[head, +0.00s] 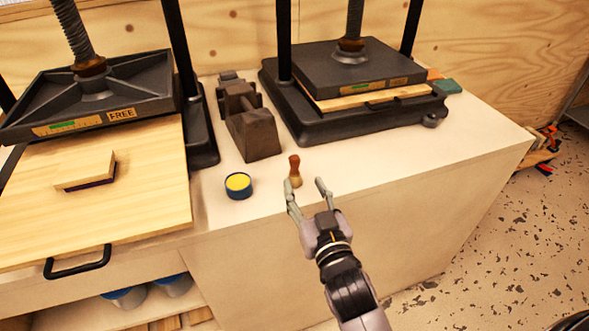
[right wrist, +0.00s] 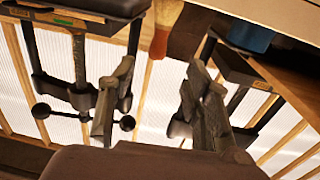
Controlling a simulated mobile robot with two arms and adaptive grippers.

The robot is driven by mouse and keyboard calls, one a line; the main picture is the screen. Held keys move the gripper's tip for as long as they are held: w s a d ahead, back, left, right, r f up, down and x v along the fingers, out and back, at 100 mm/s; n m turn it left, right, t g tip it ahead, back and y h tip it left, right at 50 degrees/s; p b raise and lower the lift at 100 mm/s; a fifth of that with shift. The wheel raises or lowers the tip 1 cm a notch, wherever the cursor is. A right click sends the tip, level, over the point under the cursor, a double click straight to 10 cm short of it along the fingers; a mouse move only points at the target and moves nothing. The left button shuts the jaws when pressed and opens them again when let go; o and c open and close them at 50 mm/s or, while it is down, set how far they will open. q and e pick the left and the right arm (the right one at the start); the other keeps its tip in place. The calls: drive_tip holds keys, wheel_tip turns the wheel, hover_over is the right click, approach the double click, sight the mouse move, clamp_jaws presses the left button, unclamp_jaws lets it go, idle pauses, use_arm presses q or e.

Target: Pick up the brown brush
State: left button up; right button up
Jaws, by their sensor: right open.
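The brown brush (head: 294,170) stands upright near the front edge of the pale counter, its brown handle up and its lighter end down. My right gripper (head: 306,190) is in front of it, with its fingers apart and nothing between them. In the head view the left fingertip comes close to the base of the brush; I cannot tell whether they touch. My left gripper is not in view.
A blue tin with yellow contents (head: 238,185) stands left of the brush. A dark block (head: 252,130) lies behind. A black press (head: 350,75) stands at the back right, another (head: 90,95) at left over a wooden board (head: 150,215). The counter right of the brush is clear.

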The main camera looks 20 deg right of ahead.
sight(296, 168)
drive_tip(key=w, duration=0.3)
drive_tip(key=w+p, duration=0.1)
drive_tip(key=w, duration=0.5)
drive_tip(key=shift+w+d+f, duration=0.2)
drive_tip(key=shift+d+f, duration=0.1)
drive_tip(key=shift+f, duration=0.05)
drive_tip(key=shift+s, duration=0.1)
drive_tip(key=shift+c, duration=0.2)
clamp_jaws()
